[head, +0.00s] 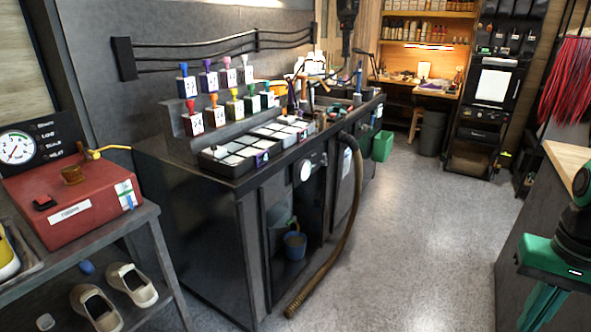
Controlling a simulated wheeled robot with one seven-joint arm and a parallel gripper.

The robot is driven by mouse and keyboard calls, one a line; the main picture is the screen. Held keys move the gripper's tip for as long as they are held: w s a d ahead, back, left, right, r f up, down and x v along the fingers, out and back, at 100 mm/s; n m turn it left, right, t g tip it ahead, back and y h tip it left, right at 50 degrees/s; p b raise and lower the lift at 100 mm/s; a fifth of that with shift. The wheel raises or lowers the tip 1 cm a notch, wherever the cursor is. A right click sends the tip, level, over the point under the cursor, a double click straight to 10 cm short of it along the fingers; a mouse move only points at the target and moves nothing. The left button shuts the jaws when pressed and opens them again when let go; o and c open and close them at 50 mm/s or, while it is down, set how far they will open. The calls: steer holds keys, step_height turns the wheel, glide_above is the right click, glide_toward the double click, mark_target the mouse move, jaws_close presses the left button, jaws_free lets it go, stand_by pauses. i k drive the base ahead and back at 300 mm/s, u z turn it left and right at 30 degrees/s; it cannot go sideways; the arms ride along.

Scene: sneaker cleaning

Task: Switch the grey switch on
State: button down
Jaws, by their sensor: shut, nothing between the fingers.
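No grey switch can be picked out for certain. A red box (75,208) stands on a grey shelf unit at the left, with a white label, a small dark part (45,203) and a brass-coloured part (72,174) on its top. The dark part is too small to tell whether it is a switch. A round gauge (16,147) sits on a black panel behind the box. A round white dial (305,171) is on the front of the dark workbench (205,240).
Black trays (238,172) and several coloured-handled blocks stand on the workbench. A brown hose (345,225) hangs from it to the floor. Pale shoes (132,284) lie on the lower left shelf. The floor (420,240) between is clear.

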mark_target(324, 164)
steer(key=u, duration=0.1)
steer(key=i, duration=1)
steer(key=z, duration=0.05)
